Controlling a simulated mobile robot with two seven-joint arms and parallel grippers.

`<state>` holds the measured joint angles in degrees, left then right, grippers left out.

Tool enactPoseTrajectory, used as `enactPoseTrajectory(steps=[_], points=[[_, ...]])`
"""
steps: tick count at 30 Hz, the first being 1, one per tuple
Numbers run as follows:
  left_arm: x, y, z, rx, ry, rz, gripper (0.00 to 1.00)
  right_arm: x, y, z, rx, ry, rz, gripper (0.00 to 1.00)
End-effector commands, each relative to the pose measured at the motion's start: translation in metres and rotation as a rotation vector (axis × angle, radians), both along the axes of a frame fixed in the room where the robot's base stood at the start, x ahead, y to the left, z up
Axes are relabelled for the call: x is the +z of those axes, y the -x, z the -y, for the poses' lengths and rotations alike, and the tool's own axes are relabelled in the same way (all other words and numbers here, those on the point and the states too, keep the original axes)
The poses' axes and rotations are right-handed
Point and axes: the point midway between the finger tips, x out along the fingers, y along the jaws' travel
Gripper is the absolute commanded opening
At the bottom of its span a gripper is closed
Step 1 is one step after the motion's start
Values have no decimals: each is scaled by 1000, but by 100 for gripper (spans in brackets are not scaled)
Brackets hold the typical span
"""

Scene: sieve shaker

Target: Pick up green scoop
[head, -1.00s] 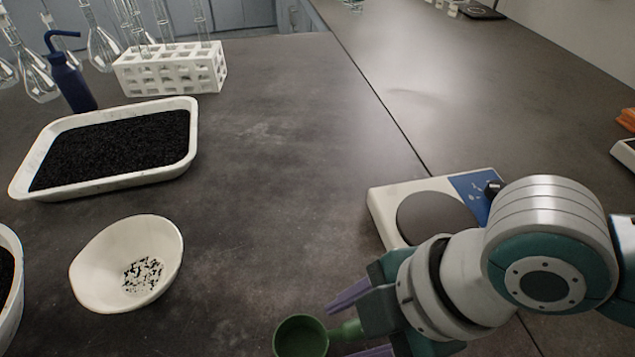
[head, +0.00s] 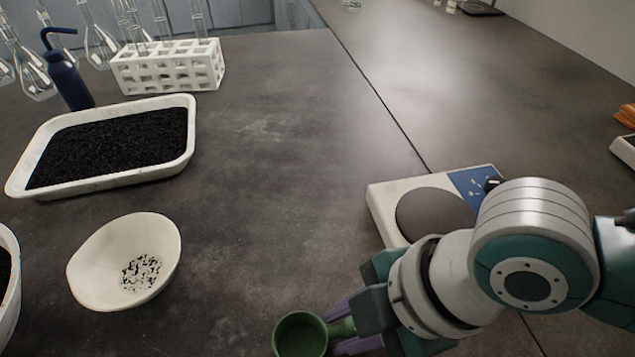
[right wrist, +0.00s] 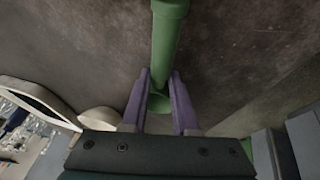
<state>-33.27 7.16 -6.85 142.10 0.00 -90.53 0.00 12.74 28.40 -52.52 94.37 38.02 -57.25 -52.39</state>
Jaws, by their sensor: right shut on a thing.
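The green scoop (head: 300,336) is at the bottom of the head view, its round cup facing up and its handle pointing right. My right gripper (head: 343,325) is shut on the scoop's handle. In the right wrist view the two purple fingers of the right gripper (right wrist: 160,88) press on the green scoop's handle (right wrist: 167,45) from both sides. I cannot tell whether the scoop touches the table. My left gripper is not in view.
A white bowl with black grains (head: 95,262) stands left of the scoop. A white tray of black granules (head: 22,165), a blue wash bottle (head: 70,85) and a white tube rack (head: 168,68) stand farther back. A hotplate-like device (head: 385,208) lies behind my right arm. The table middle is clear.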

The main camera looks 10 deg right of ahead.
Motion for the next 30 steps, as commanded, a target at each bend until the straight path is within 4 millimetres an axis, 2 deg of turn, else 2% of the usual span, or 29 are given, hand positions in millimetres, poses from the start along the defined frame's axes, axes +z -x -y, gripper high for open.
enactPoseTrajectory(steps=[11,17,20,30], points=[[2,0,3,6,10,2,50,3,0,0,0,-1,1,0],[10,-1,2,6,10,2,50,24,-1,0,1,-2,2,0],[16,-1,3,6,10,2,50,45,-1,0,2,-2,4,0],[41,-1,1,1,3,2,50,146,-1,0,2,-2,7,0]])
